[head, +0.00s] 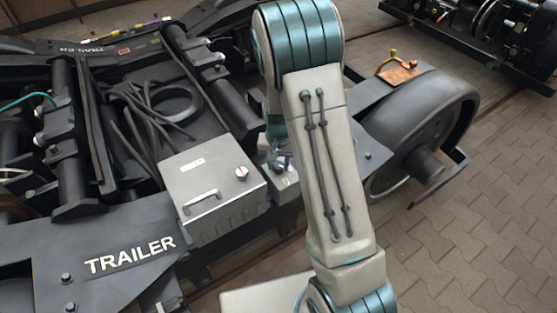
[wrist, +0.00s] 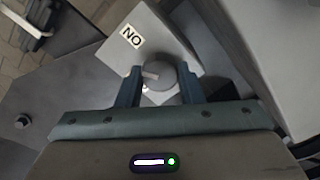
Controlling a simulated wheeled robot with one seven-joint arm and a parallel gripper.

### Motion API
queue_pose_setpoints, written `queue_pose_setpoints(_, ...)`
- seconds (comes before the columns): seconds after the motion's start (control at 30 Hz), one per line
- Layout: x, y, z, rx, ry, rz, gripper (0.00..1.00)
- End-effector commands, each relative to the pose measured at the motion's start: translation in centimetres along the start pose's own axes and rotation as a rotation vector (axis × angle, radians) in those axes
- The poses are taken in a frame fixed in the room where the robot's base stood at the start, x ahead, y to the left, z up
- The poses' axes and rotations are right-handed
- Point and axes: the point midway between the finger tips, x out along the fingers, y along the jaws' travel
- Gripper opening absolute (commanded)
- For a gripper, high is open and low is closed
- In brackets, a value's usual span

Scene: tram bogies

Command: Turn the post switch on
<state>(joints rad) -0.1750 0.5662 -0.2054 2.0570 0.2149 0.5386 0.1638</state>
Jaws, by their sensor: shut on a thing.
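The post switch shows in the wrist view as a pale plate (wrist: 176,42) with a round grey knob (wrist: 163,74). A black-on-white label (wrist: 132,37) on the plate reads "NO" as seen here, which is "ON" upside down. A light bar on the knob points left. My gripper (wrist: 160,73) has one finger on each side of the knob and is shut on it. In the head view my arm hides most of the switch; a small pale part (head: 285,181) shows beside the arm.
A large wheel (head: 420,120) is at right. Open paving (head: 480,220) lies at the right.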

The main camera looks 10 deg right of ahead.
Motion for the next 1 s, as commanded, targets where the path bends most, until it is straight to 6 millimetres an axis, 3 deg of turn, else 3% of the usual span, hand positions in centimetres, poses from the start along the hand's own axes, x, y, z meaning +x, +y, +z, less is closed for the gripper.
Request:
queue_pose_setpoints(0.5, -0.2, -0.04, -0.03, 0.406, 0.001, -0.001, 0.11)
queue_pose_setpoints(1.0, -0.06, -0.04, -0.06, 0.531, 0.002, -0.001, 0.11)
